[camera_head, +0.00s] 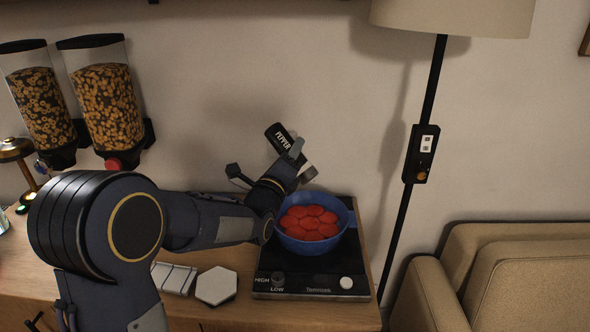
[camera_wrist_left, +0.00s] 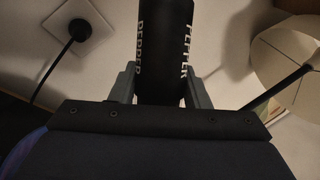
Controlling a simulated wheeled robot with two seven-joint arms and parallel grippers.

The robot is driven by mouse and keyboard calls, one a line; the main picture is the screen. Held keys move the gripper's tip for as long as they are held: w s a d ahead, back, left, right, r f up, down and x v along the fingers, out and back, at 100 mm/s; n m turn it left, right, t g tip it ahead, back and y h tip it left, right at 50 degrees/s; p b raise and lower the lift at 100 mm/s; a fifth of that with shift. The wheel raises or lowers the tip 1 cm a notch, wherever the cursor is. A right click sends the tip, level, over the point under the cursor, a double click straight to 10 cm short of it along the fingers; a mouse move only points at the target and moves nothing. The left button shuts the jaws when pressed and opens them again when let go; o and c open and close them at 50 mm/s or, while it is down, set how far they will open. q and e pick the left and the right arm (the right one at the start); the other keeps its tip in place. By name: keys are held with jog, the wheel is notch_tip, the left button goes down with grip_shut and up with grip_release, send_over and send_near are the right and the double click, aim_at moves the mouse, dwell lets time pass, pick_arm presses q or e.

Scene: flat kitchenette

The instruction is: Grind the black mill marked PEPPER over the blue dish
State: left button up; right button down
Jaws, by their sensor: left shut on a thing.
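The black mill marked PEPPER (camera_head: 279,136) is held tilted by my left gripper (camera_head: 295,164), above the back of the blue dish (camera_head: 329,241). The mill's upper end leans up and to the left, and a grey end shows lower right of the fingers. In the left wrist view the mill (camera_wrist_left: 165,40) stands between the two fingers (camera_wrist_left: 162,88), which are shut on it. The blue dish holds several red round slices and sits on the black hot plate (camera_head: 300,279). My right gripper is in neither view.
A white hexagonal piece (camera_head: 216,286) and a white ribbed block (camera_head: 174,277) lie on the wooden counter (camera_head: 222,315), left of the hot plate. Two cereal dispensers (camera_head: 107,105) hang on the wall. A lamp pole (camera_head: 400,230) and a beige sofa (camera_head: 520,275) stand at right.

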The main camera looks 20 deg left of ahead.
pick_arm(q)
jog(key=shift+w+a, duration=0.1)
jog(key=shift+w, duration=0.15)
jog(key=shift+w+a+b, duration=0.2)
jog(key=shift+w+b, duration=0.15)
jog(key=shift+w, duration=0.4)
jog(key=shift+s+a, duration=0.1)
jog(key=shift+s, duration=0.1)
jog(key=shift+s+a+b, duration=0.2)
jog(key=shift+s+a, duration=0.1)
jog(key=shift+s, duration=0.25)
jog(key=shift+s+a+b, duration=0.2)
jog(key=shift+s+a, duration=0.1)
jog(key=shift+s, duration=0.25)
jog(key=shift+d, duration=0.1)
jog(key=shift+s+d, duration=0.3)
jog(key=shift+d, duration=0.2)
jog(key=shift+s+d, duration=0.25)
jog(key=shift+d, duration=0.25)
jog(key=shift+s+d, duration=0.1)
jog(key=shift+d, duration=0.05)
jog(key=shift+w+a+b, duration=0.25)
jog(key=shift+w+b, duration=0.1)
jog(key=shift+w, duration=0.5)
